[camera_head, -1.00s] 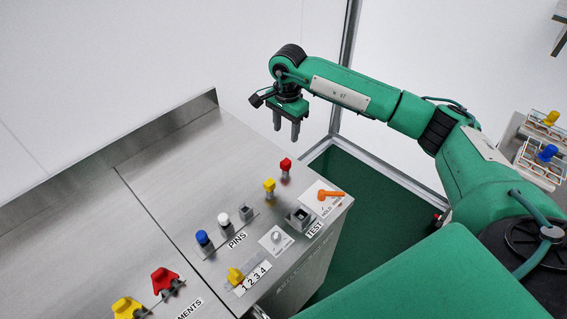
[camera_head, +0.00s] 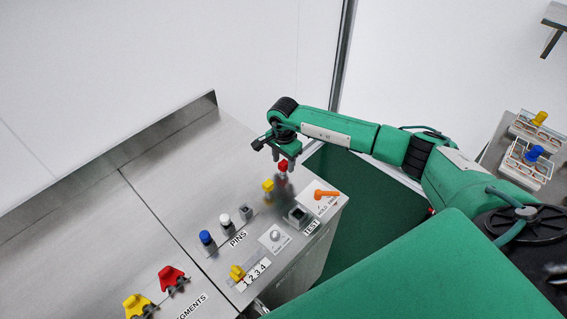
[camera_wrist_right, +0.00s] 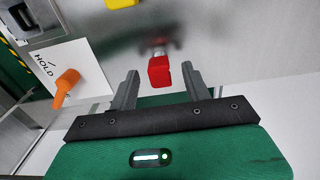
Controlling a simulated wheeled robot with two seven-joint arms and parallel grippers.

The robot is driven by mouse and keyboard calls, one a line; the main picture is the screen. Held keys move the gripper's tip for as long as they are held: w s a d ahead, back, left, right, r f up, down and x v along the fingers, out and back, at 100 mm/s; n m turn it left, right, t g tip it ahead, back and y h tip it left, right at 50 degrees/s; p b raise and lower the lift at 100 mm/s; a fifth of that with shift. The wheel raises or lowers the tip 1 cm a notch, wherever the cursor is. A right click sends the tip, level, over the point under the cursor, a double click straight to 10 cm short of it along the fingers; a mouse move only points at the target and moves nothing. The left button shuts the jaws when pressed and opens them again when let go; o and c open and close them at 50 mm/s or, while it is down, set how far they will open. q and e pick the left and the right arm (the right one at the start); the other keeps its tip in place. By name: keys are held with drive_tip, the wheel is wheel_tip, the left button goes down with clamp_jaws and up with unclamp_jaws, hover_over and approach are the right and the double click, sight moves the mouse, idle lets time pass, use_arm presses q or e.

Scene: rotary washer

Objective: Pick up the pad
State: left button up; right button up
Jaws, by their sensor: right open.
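No thing in view is labelled as a pad. A red block (camera_head: 283,166) on a small metal stem stands near the back edge of the metal worktop. It also shows in the right wrist view (camera_wrist_right: 159,72), between and just beyond the fingertips. My right gripper (camera_head: 285,160) is over the red block in the head view, with its fingers pointing down. In the right wrist view the gripper (camera_wrist_right: 162,82) is open, with one finger on each side of the red block and clear gaps to it. My left gripper is not in view.
A yellow block (camera_head: 267,187) stands beside the red one. Blue (camera_head: 206,238) and white (camera_head: 225,220) pins stand further left. The worktop's back left is bare.

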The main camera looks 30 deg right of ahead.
drive_tip(key=shift+f, duration=0.7)
clamp_jaws()
drive_tip(key=shift+r, duration=0.1)
